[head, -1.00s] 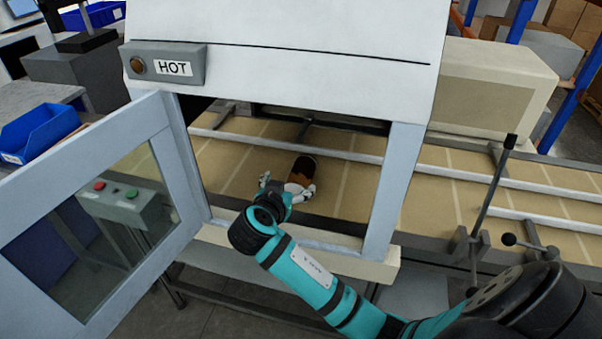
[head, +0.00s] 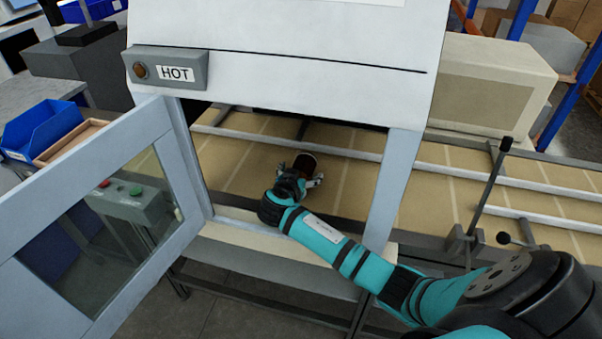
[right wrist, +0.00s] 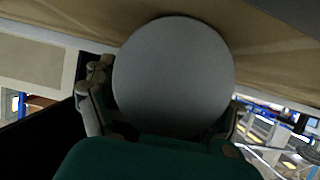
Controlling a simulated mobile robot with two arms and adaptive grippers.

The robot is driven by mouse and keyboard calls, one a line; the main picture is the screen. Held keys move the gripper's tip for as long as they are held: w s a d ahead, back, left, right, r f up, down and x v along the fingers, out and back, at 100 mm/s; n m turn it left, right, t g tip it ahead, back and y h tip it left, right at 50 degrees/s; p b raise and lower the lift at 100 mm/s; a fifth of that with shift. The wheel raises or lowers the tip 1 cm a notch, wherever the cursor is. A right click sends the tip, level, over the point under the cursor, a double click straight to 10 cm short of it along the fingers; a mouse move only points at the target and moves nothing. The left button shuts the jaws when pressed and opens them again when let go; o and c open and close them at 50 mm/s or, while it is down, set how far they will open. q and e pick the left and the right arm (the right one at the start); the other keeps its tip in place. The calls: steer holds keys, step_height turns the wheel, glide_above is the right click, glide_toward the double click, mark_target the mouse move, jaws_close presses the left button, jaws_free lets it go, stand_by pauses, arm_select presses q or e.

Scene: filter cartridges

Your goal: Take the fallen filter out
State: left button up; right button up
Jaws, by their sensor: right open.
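In the right wrist view, a round grey end face (right wrist: 172,75) fills the space between the open fingers. The wrist blocks the filter's near part in the head view. I cannot tell whether the fingers touch it. My left gripper is out of view.
The machine's glazed door (head: 95,215) stands open at the left. A hood with a HOT sign (head: 174,73) hangs above the opening, and a frame post (head: 393,185) stands right of my arm. Rails (head: 340,152) cross the belt behind the filter.

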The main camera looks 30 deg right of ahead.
steer(key=shift+a, duration=0.1)
steer(key=shift+c, duration=0.4)
steer(key=c, duration=1.2)
steer(key=shift+c, duration=0.2)
